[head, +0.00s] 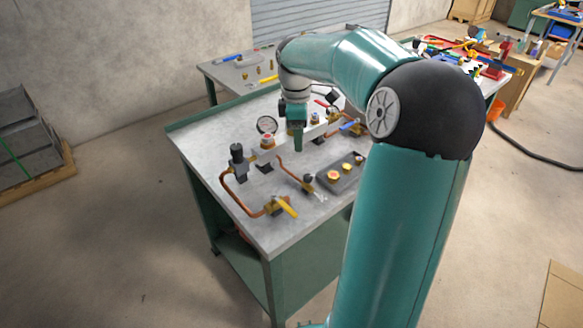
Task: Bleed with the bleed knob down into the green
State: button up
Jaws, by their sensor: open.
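A small round pressure gauge (267,125) with a pale face stands on the grey-topped workbench (207,142). Its needle and any green band are too small to read. Several knobs stand on the bench, and I cannot tell which is the bleed knob. One is a small dark knob (308,178) on a copper line, another a red-topped brass fitting (267,141). My gripper (298,147) points down above the bench, right of the gauge. It is open; its fingers overlap in this view, and no held object shows.
A black-topped regulator (237,155) and a yellow lever valve (287,206) sit on copper pipe at the bench's left and front. A dark box with yellow buttons (340,172) lies at the right. My arm hides the bench's right side. Open floor lies to the left.

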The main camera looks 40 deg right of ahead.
aim_at(308, 176)
jog(key=shift+n+y, duration=0.4)
jog(key=d+f, duration=0.1)
jog(key=f, duration=0.3)
jog(key=d+f, duration=0.1)
jog(key=f, duration=0.4)
jog(key=d+f, duration=0.1)
jog(key=f, duration=0.4)
jog(key=shift+s+d+f, duration=0.1)
jog(key=shift+s+f, duration=0.1)
jog(key=shift+s, duration=0.2)
jog(key=c, duration=1)
